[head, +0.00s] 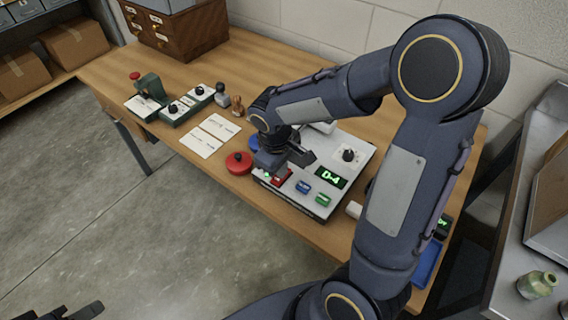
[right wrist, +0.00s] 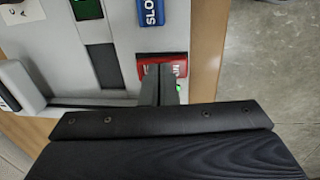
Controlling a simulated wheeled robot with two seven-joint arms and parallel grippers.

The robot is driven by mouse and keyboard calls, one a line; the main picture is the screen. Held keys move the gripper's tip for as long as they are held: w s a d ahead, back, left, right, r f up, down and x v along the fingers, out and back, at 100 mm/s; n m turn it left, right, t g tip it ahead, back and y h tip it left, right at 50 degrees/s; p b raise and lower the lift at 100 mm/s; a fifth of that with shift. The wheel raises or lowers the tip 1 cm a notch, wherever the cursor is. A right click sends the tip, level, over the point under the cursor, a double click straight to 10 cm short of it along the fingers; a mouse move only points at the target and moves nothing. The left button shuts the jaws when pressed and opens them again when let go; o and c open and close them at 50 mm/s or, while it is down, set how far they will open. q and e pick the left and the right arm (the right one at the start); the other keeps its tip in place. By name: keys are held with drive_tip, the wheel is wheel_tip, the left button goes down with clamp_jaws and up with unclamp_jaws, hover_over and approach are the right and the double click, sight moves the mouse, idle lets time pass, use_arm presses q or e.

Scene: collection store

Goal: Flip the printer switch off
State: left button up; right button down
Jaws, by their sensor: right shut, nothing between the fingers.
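The printer (head: 335,160) is a light grey box on the wooden table, with a black knob and a green-lit display reading D-4. Its red switch (head: 283,177) is at the front left of the top, partly hidden by my right gripper (head: 276,170). In the right wrist view the red switch (right wrist: 170,66) lies right at the tips of my right gripper (right wrist: 165,84). The fingers are closed with nothing between them; I cannot tell whether they touch the switch. A small green light (right wrist: 179,88) glows beside it. My left gripper (head: 78,313) shows only partly at the bottom left.
Blue (head: 303,187) and green (head: 323,200) switches sit beside the red one. A red round object (head: 238,163) stands left of the printer. White cards (head: 211,133), stamps (head: 222,95) and knobbed boxes (head: 187,103) lie farther left. A wooden drawer cabinet (head: 180,30) stands behind.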

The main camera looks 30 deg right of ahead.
sight(278, 179)
drive_tip(key=shift+s+a, duration=0.1)
drive_tip(key=shift+a, duration=0.15)
drive_tip(key=shift+r, duration=0.1)
drive_tip(key=shift+r+p, duration=0.3)
drive_tip(key=shift+p, duration=0.05)
drive_tip(key=r+p, duration=0.2)
drive_tip(key=r, duration=0.1)
drive_tip(key=r+p, duration=0.1)
drive_tip(key=shift+s+a+r, duration=0.1)
drive_tip(key=shift+a+r, duration=0.15)
drive_tip(key=shift+a, duration=0.15)
wheel_tip(278, 179, up, 8)
drive_tip(key=a, duration=0.1)
drive_tip(key=shift+s+a+r, duration=0.25)
drive_tip(key=shift+s+a, duration=0.05)
drive_tip(key=shift+s, duration=0.1)
